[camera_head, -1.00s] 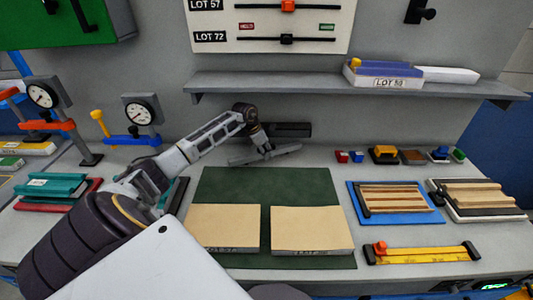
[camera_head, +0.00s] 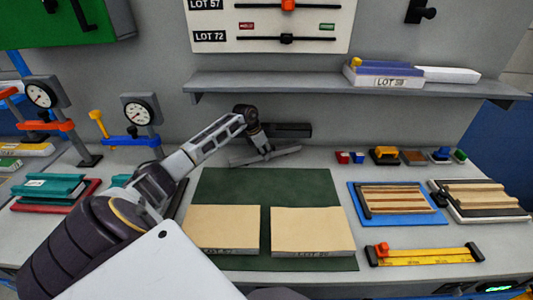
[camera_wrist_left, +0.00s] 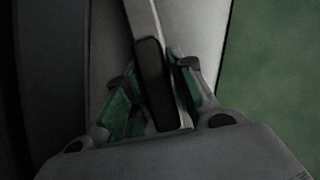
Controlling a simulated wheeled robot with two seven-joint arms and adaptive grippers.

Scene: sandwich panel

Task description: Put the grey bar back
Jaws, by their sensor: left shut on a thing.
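My left gripper (camera_head: 262,150) is at the back of the bench, behind the green mat (camera_head: 265,184). It is shut on the grey bar (camera_head: 285,153), which lies low and slightly tilted, close to the bench top. In the left wrist view the bar (camera_wrist_left: 155,85) runs between the gripper's green-padded fingers (camera_wrist_left: 155,100), with a dark section where they close. Whether the bar touches the bench I cannot tell. A dark block (camera_head: 290,130) is at the wall just behind the bar. My right gripper is not in view.
Two tan panels (camera_head: 222,228) (camera_head: 312,230) lie on the front of the mat. A blue tray (camera_head: 440,211) with wooden strips and a yellow level (camera_head: 425,256) are to the right. A grey shelf (camera_head: 300,85) overhangs the back. Dial gauges (camera_head: 138,112) stand at left.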

